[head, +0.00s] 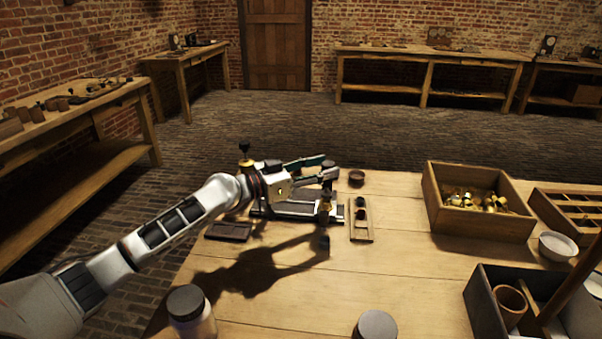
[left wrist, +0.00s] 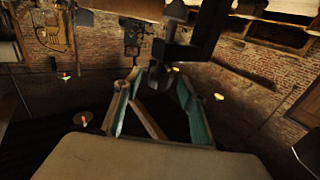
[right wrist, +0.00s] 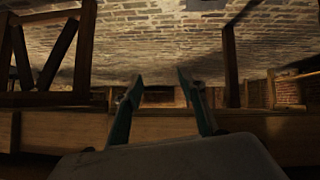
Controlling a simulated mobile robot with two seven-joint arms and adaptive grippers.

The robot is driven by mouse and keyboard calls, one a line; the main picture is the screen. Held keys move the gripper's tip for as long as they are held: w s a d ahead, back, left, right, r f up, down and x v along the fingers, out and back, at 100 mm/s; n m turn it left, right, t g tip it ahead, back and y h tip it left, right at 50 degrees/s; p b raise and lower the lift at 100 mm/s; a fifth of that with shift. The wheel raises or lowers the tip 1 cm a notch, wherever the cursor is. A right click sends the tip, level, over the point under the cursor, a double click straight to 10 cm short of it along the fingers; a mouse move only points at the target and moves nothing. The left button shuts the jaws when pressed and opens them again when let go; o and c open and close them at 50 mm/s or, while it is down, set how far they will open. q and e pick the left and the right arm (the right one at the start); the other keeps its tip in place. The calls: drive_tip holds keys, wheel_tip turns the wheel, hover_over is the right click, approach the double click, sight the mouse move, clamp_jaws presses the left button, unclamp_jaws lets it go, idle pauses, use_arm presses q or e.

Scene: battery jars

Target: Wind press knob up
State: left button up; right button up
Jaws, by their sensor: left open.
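The press (head: 300,208) stands at the far left of the table, with a metal base and a dark and brass upright at its right end. A black knob (head: 244,147) on a brass collar shows behind my left wrist; I cannot tell whether it belongs to the press. My left gripper (head: 327,168) reaches over the press from the left, open, its fingertips at the dark top of the upright. In the left wrist view, a dark post (left wrist: 160,76) shows between the spread fingers; contact is unclear. My right gripper (right wrist: 160,80) is open and empty in the right wrist view.
A dark tray (head: 229,231) and a narrow wooden holder (head: 361,220) flank the press. A small brown bowl (head: 356,177) is behind. A wooden box (head: 481,200) with brass parts stands right. Jars (head: 190,312) stand in front. The table's middle is clear.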

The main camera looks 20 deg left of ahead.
use_arm(q)
drive_tip(key=v, duration=1)
drive_tip(key=shift+s+a, duration=0.1)
